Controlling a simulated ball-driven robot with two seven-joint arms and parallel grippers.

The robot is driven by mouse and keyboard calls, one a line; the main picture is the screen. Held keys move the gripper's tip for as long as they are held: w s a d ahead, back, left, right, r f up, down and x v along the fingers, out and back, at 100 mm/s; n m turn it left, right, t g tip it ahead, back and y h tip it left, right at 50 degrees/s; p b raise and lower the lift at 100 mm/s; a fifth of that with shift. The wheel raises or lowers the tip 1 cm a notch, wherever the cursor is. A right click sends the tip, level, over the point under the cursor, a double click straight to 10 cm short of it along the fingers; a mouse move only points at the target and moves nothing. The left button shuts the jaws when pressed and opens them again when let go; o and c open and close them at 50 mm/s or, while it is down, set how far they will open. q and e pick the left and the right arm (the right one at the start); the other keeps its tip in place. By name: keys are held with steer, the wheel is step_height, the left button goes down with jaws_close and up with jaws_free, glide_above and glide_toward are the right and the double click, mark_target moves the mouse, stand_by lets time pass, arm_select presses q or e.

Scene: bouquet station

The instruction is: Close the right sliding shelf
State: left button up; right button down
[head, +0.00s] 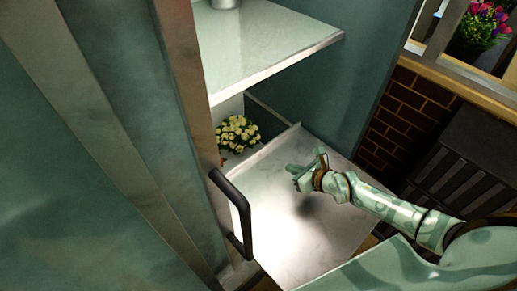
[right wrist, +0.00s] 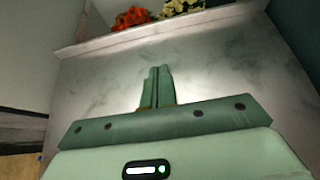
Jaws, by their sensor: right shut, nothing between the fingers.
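The pale, marbled sliding shelf (head: 265,185) is pulled out of the lower part of the cabinet in the head view. Its flat surface (right wrist: 235,70) fills much of the right wrist view, with a raised edge beyond the fingers. My right gripper (head: 297,172) is over the shelf, reaching in from the right. Its fingers (right wrist: 155,82) are together and empty in the right wrist view. I cannot tell whether they touch the shelf. My left gripper is not in view.
A fixed upper shelf (head: 265,45) overhangs at the back. Pale yellow flowers (head: 238,132) stand behind the raised edge, with red flowers (right wrist: 131,17) beside them. A door with a black handle (head: 235,210) is at left. A dark slatted object (head: 465,165) stands at right.

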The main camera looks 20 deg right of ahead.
steer(key=b, duration=0.3)
glide_toward(260, 153)
steer(key=shift+s+d+f, duration=0.2)
steer(key=shift+s+f, duration=0.25)
steer(key=shift+s+d+f, duration=0.15)
steer(key=shift+s+f, duration=0.3)
steer(key=b+x, duration=0.1)
steer(key=x, duration=0.3)
steer(key=shift+b, duration=0.35)
steer(key=w, duration=0.1)
steer(key=w+a+b, duration=0.1)
steer(key=w, duration=0.1)
steer(key=shift+r, duration=0.1)
steer(key=shift+w+a, duration=0.1)
steer(key=shift+w, duration=0.3)
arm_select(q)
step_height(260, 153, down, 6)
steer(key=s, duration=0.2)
arm_select(e)
steer(key=shift+r, duration=0.1)
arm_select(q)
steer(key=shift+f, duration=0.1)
arm_select(e)
steer(key=shift+w, duration=0.1)
